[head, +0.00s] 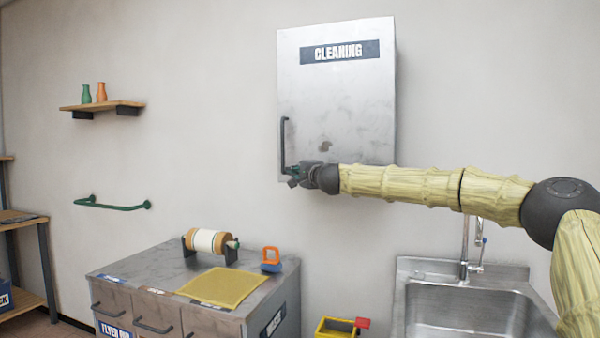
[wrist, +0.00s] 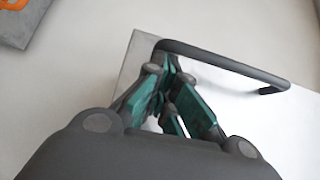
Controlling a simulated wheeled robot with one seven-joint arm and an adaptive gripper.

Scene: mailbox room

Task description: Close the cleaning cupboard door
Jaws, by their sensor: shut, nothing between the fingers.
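The cleaning cupboard (head: 345,75) is a grey metal wall box labelled CLEANING. Its door looks flush with the body in the head view. A dark vertical handle (head: 284,142) sits near the door's left edge. My gripper (head: 291,178) is at the lower end of that handle, by the door's lower left corner, with its fingers shut and empty. In the wrist view the green-padded fingers (wrist: 168,85) are close to the dark handle bar (wrist: 215,60), against the pale door face (wrist: 255,105). I cannot tell whether they touch the handle.
Below stand a grey drawer cabinet (head: 285,312) with a yellow mat (head: 225,287) and a roll (head: 208,241), and a metal sink (head: 470,300) with a tap (head: 466,250). A green wall rail (head: 112,206) and a small shelf (head: 130,104) are at left.

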